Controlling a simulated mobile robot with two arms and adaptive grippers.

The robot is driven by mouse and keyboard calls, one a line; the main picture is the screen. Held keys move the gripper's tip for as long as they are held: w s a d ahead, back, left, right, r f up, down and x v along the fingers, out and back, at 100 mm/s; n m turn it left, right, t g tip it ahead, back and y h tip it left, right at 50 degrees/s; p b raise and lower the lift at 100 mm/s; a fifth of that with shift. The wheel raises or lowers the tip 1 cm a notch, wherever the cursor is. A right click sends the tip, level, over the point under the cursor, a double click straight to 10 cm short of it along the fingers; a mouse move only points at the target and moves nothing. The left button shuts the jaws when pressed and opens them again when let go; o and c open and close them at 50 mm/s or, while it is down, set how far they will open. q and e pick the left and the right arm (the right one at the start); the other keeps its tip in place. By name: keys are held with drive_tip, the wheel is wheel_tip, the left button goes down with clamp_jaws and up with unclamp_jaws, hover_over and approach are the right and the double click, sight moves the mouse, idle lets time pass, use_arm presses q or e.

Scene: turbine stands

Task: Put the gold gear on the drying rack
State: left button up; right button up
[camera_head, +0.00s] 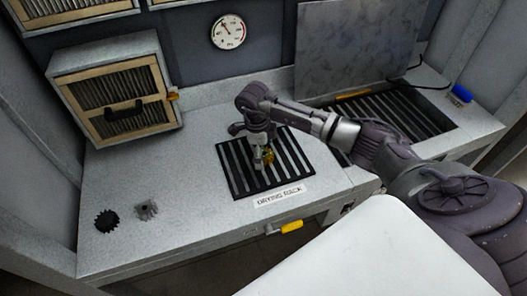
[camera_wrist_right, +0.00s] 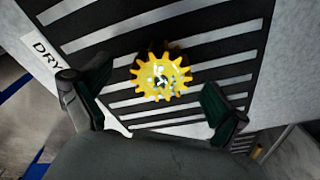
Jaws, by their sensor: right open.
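The gold gear (camera_head: 268,155) is at the drying rack (camera_head: 238,181), a black slatted frame set on the grey bench. In the right wrist view the gold gear (camera_wrist_right: 161,78) shows whole, over the dark bars and light gaps of the rack (camera_wrist_right: 215,22). My right gripper (camera_head: 262,162) is over the rack, close to the gear. In the right wrist view its two fingers (camera_wrist_right: 150,108) are spread wide, with the gear beyond and between them and nothing gripped. I cannot tell exactly how the gear rests on the bars. My left gripper is not in view.
A black gear (camera_head: 107,221) and a grey gear (camera_head: 147,210) lie on the bench at the left. A filter box (camera_head: 118,98) stands behind them. A slatted basin (camera_head: 397,112) lies to the right of the rack. A yellow drawer handle (camera_head: 291,227) sticks out in front.

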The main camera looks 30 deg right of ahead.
drive_tip(key=shift+w+a+r+p, duration=0.2)
drive_tip(key=shift+r+p, duration=0.85)
drive_tip(key=shift+r, duration=0.75)
drive_tip(key=shift+w+a+r+p, duration=0.15)
drive_tip(key=shift+r+p, duration=0.9)
drive_tip(key=shift+r, duration=0.7)
drive_tip(key=shift+s, duration=0.1)
drive_tip(key=shift+f, duration=0.1)
